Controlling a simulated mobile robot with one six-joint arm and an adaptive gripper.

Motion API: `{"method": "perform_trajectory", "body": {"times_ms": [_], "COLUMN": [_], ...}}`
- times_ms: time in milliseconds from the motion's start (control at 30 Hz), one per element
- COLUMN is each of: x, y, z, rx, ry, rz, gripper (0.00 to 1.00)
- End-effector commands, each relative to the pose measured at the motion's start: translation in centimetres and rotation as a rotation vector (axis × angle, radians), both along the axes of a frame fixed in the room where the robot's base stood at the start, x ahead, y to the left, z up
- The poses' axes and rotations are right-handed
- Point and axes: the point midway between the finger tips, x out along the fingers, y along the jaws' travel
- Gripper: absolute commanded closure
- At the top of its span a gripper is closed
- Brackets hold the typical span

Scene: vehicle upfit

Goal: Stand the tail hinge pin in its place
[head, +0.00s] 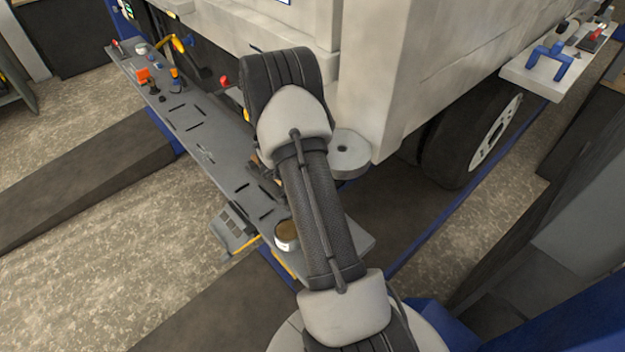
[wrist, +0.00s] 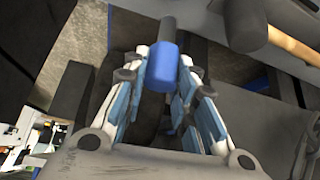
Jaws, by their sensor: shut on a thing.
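In the wrist view my gripper (wrist: 165,72) is shut on a pin-like piece with a blue round end (wrist: 162,66) and a dark grey shaft (wrist: 168,32). I take this to be the tail hinge pin. The shaft points away from the gripper, toward the top of the picture, and its far end is hard to make out. In the head view my arm hides the gripper and the pin. A grey round disc with a dark hole (head: 348,165) sits by the vehicle's lower corner, partly behind my arm. I cannot tell whether it is the pin's place.
A wooden-handled tool (wrist: 290,45) lies close right of the gripper. A wheel (head: 470,145) and a white side shelf (head: 535,82) stand right.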

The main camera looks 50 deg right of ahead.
Motion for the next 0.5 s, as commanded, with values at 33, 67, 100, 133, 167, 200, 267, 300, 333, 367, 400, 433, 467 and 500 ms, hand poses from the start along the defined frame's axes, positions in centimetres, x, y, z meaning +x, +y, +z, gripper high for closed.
{"method": "perform_trajectory", "body": {"times_ms": [33, 67, 100, 133, 167, 200, 267, 300, 333, 367, 400, 433, 467, 500], "x": [0.0, 0.0, 0.0, 0.0, 0.0, 0.0, 0.0, 0.0, 0.0, 0.0, 0.0, 0.0, 0.0, 0.0], "y": [0.0, 0.0, 0.0, 0.0, 0.0, 0.0, 0.0, 0.0, 0.0, 0.0, 0.0, 0.0, 0.0, 0.0], "z": [-0.9, -1.3, -1.7, -2.0, -2.3, -2.7, -3.3, -3.8, -4.1, -4.4, -4.8, -5.0, -5.3, -5.7], "rx": [0.000, 0.000, 0.001, 0.001, 0.001, 0.001, 0.000, 0.001, 0.001, 0.001, 0.001, 0.001, 0.000, 0.000], "ry": [0.001, 0.001, 0.001, 0.001, 0.001, 0.001, 0.001, 0.001, 0.001, 0.001, 0.001, 0.001, 0.001, 0.000], "rz": [0.001, 0.000, 0.000, 0.000, 0.000, 0.000, 0.000, 0.000, 0.000, 0.000, 0.000, 0.000, 0.000, 0.000], "gripper": [1.00, 1.00, 1.00, 1.00, 1.00, 1.00, 1.00, 1.00, 1.00, 1.00, 1.00, 1.00, 1.00, 1.00]}}
